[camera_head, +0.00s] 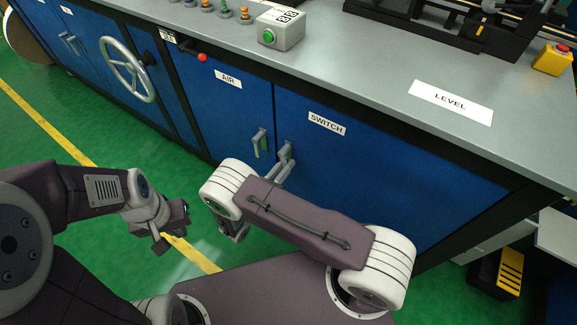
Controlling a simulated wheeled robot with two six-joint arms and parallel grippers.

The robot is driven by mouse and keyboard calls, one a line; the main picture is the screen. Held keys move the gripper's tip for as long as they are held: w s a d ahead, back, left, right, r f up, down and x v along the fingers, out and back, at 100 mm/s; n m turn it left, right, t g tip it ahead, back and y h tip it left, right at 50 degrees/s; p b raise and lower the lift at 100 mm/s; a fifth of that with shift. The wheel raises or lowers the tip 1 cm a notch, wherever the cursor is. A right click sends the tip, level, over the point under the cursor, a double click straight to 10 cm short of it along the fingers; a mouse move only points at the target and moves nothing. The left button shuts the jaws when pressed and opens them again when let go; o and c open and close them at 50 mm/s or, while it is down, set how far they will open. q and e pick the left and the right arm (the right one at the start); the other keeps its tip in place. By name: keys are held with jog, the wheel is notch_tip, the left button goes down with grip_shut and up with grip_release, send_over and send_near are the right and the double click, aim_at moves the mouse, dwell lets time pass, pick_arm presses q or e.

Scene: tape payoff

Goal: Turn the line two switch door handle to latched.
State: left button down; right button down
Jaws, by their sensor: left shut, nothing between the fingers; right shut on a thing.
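The switch door (400,182) is a blue cabinet panel with a white SWITCH label (326,123). Its grey handle (286,150) is at the door's upper left edge. My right gripper (281,172) is at this handle and shut on it. My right arm's link passes in front and hides most of that gripper and the lower part of the handle, so the handle's exact angle is hard to tell. My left gripper (172,226) is shut and empty, over the green floor, well left of the handle and apart from the cabinet.
The AIR door's handle (261,142), with a greenish part, is close to the left of the switch handle. A handwheel (127,69) and a red knob (202,57) are further left. The grey worktop (350,65) overhangs the doors. Green floor is open at left.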

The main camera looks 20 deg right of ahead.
jog(key=shift+w+a+f+m, duration=0.1)
jog(key=shift+w+a+m, duration=0.15)
jog(key=shift+m, duration=0.4)
jog(key=shift+w+a+m, duration=0.15)
jog(key=shift+w+m, duration=0.05)
jog(key=shift+m, duration=0.45)
jog(key=c, duration=1.4)
grip_release()
jog(key=shift+a, duration=0.1)
